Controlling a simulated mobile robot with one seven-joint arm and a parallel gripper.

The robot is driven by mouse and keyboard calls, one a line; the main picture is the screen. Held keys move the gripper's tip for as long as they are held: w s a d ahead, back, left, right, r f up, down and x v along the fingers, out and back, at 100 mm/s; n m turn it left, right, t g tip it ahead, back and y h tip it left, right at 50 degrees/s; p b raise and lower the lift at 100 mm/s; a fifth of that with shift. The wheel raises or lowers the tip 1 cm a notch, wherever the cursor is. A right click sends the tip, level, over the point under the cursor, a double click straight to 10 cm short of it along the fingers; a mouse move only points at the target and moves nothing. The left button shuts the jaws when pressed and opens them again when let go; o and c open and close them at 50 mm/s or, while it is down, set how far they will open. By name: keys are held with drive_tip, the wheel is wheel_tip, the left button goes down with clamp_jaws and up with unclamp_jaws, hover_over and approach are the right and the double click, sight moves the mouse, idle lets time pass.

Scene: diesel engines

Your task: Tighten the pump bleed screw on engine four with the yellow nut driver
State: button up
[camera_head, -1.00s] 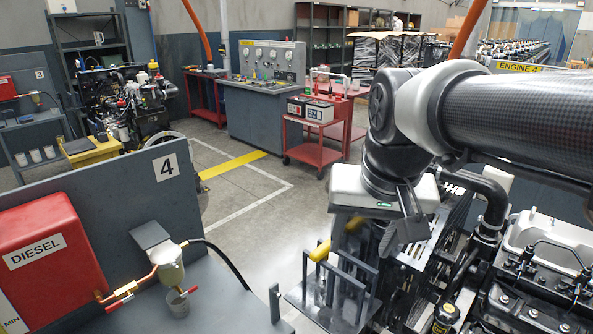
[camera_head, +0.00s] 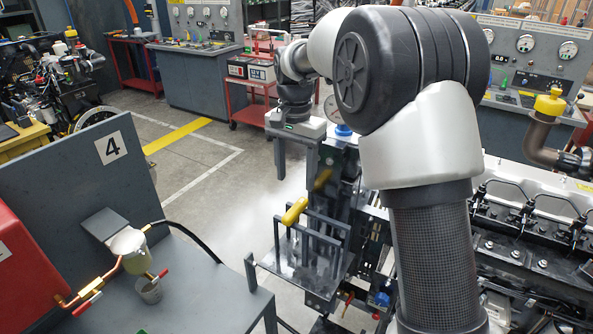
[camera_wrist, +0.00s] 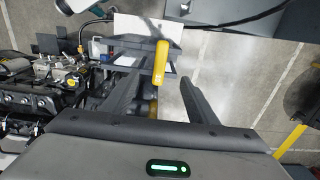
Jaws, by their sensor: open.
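Two yellow-handled tools stand in a grey rack (camera_head: 333,234) in the head view. The nearer yellow handle (camera_head: 293,211) is tilted; the farther yellow handle (camera_head: 322,179) is partly covered. I cannot tell which is the nut driver. My gripper (camera_head: 296,178) is open and empty, fingers down, above and behind the nearer handle. In the wrist view, the longer yellow handle (camera_wrist: 159,62) lies between my open fingertips (camera_wrist: 160,80) in the picture, with no contact visible. The other yellow handle (camera_wrist: 153,108) shows lower. An engine (camera_head: 515,235) stands at the right; its bleed screw cannot be made out.
A grey bench panel marked 4 (camera_head: 113,148) stands at the left with a fuel filter (camera_head: 130,245) and a black hose. A red cart (camera_head: 252,100) stands behind. Bare floor (camera_head: 225,215) lies left of the rack. My own arm hides part of the engine.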

drive_tip(key=b, duration=0.4)
hover_over(296, 207)
wheel_tip(296, 207, down, 5)
drive_tip(key=shift+f, duration=0.2)
drive_tip(key=shift+f+b, duration=1.3)
drive_tip(key=shift+f, duration=1.1)
drive_tip(key=shift+c, duration=0.4)
clamp_jaws()
